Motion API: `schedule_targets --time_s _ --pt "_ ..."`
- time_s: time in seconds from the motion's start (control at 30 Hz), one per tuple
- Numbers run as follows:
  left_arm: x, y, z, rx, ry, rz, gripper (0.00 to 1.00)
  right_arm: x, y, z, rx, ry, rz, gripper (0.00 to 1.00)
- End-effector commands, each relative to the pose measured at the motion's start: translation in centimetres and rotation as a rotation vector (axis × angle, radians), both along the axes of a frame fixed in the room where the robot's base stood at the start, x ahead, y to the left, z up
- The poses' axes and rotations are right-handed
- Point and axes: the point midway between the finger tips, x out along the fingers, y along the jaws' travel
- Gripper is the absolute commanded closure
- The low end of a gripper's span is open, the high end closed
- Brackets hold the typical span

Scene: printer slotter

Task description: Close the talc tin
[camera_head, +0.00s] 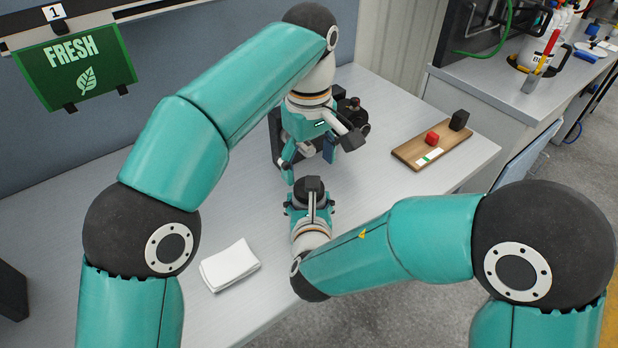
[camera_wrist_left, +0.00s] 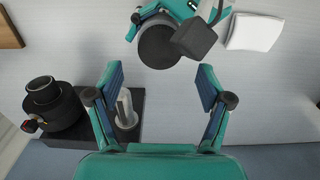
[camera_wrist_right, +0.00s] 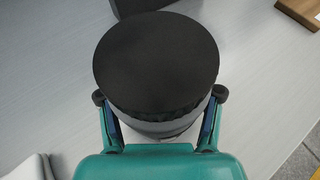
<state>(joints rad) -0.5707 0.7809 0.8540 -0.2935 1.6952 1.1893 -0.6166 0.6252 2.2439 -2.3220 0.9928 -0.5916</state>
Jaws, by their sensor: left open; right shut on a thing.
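My right gripper (camera_wrist_right: 160,98) is shut around a round tin with a broad, flat black top (camera_wrist_right: 156,60) and a grey band (camera_wrist_right: 165,127) below it. This looks like the talc tin; I cannot tell whether the black top is a separate lid. In the left wrist view the tin (camera_wrist_left: 158,46) shows as a dark disc beyond my left fingers. My left gripper (camera_head: 307,162) is open and empty, above the table and just behind my right gripper (camera_head: 309,202) in the head view. It also shows in the left wrist view (camera_wrist_left: 157,85).
A dark stand (camera_wrist_left: 137,135) holds a silvery cylinder (camera_wrist_left: 125,108). A round black object (camera_wrist_left: 50,103) is beside it. White paper (camera_head: 230,265) lies front left. A green FRESH sign (camera_head: 75,70) hangs behind.

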Motion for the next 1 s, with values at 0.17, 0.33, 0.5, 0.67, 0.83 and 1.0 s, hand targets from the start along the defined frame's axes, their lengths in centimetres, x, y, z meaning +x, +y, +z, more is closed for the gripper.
schedule_targets --time_s 0.17,0.33,0.5,0.67,0.83,1.0 --pt "0.0 0.1 -2.6 0.002 0.003 0.002 0.21 0.0 0.0 0.0 0.0 0.0 0.0 1.0" --pt "0.0 0.0 -4.5 0.001 0.001 0.001 0.21 0.0 0.0 0.0 0.0 0.0 0.0 1.0" --pt "0.0 0.0 -5.2 -0.001 -0.001 0.001 0.21 0.0 0.0 0.0 0.0 0.0 0.0 1.0" --pt "0.0 0.0 -5.3 -0.001 -0.001 0.001 0.21 0.0 0.0 0.0 0.0 0.0 0.0 1.0" --pt "0.0 0.0 -5.3 -0.001 -0.001 0.001 0.32 0.0 0.0 0.0 0.0 0.0 0.0 1.0" --pt "0.0 0.0 -5.2 -0.001 -0.001 0.001 0.61 0.0 0.0 0.0 0.0 0.0 0.0 1.0"
